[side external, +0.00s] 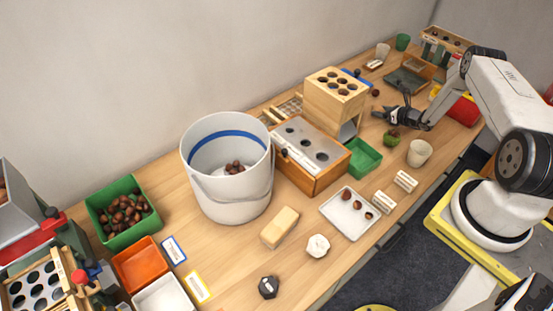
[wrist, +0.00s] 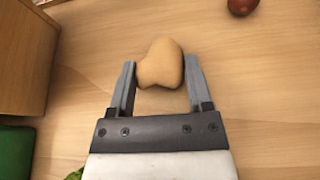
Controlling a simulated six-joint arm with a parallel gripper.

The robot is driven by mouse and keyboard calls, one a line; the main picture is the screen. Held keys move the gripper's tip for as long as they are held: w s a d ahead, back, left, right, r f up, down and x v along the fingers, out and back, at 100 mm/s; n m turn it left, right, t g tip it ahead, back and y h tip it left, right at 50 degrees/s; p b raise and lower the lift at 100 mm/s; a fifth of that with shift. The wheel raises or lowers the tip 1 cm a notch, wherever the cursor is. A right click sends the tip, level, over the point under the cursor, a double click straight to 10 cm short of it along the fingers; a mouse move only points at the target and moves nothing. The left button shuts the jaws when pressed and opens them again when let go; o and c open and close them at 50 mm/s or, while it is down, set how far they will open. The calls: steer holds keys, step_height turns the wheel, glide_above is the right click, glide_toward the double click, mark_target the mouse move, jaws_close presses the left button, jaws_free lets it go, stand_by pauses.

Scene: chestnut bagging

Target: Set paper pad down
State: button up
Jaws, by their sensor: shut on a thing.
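In the side external view my gripper (side external: 386,114) is low over the far right part of the table, and the pad is too small or hidden to make out there.
A chestnut (wrist: 243,5) lies beyond the pad. A wooden box (wrist: 25,60) stands at left in the wrist view. In the side view, a wooden block with holes (side external: 320,105), a green tray (side external: 363,160), a beige cup (side external: 419,153) and a spiky green husk (side external: 391,139) are near my gripper.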

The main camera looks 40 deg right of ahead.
steer(key=shift+f, duration=0.45)
steer(key=o, duration=1.2)
steer(key=shift+f, duration=0.1)
steer(key=shift+v, duration=3.85)
